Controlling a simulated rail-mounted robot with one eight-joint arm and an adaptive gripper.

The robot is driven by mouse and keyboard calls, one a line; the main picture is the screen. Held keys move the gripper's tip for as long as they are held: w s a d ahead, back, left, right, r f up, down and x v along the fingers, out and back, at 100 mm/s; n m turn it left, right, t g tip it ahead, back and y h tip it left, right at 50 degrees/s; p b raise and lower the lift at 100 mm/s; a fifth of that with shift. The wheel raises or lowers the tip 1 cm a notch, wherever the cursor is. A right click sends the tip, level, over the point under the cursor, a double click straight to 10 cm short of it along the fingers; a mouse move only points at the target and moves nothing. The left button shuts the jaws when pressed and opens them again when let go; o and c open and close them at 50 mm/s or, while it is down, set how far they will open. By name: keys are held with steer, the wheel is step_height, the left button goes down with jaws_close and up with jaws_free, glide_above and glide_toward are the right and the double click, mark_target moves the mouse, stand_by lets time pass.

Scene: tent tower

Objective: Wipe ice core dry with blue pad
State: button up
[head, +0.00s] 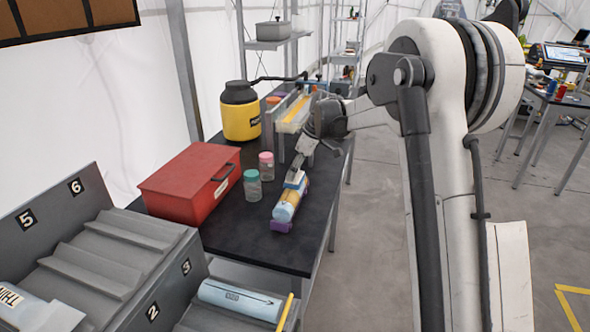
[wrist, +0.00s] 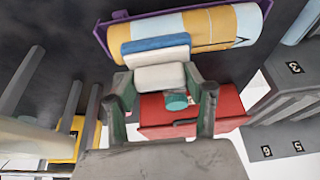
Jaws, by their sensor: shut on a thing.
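The ice core (head: 284,212), pale blue with yellow-tan patches, lies in a purple cradle (head: 281,227) near the front of the black table. In the wrist view the core (wrist: 236,24) shows yellow, with a pale blue patch, in its purple cradle (wrist: 103,37). My gripper (head: 300,166) is above the core, shut on the pad (head: 295,178). In the wrist view the pad (wrist: 160,52) has a blue layer on the core side and a white body between the fingers. The blue face overlaps the core's edge; whether it touches is hard to tell.
A red box (head: 187,184) and two small jars, one teal-lidded (head: 252,187) and one pink-lidded (head: 266,166), stand left of the core. A yellow container (head: 240,112) is behind. A grey stepped rack (head: 110,250) with another core (head: 240,298) is front left. Floor at right is open.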

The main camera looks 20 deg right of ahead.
mark_target(287, 184)
steer(key=shift+s+a+b, duration=0.15)
steer(key=shift+s+a, duration=0.35)
steer(key=shift+s, duration=0.3)
steer(key=shift+s+a+b, duration=0.15)
steer(key=shift+s+a, duration=0.35)
steer(key=shift+s, duration=0.3)
steer(key=shift+s, duration=0.1)
steer(key=shift+s+a, duration=0.55)
steer(key=shift+s, duration=0.25)
steer(key=shift+s+a, duration=0.5)
steer(key=shift+s, duration=0.3)
steer(key=shift+s+b, duration=0.1)
steer(key=shift+b, duration=0.2)
steer(key=shift+s+a, duration=0.55)
steer(key=shift+s, duration=0.25)
steer(key=shift+s+a, duration=0.5)
steer(key=shift+s, duration=0.3)
steer(key=shift+w+d, duration=0.1)
steer(key=shift+w+d+b, duration=0.15)
steer(key=shift+w+d, duration=0.35)
steer(key=shift+w, duration=0.3)
steer(key=shift+w+d+b, duration=0.15)
steer(key=shift+w+d, duration=0.35)
steer(key=shift+w, duration=0.3)
steer(key=shift+w+d, duration=0.55)
steer(key=shift+w, duration=0.35)
steer(key=shift+w+d, duration=0.5)
steer(key=shift+w, duration=0.35)
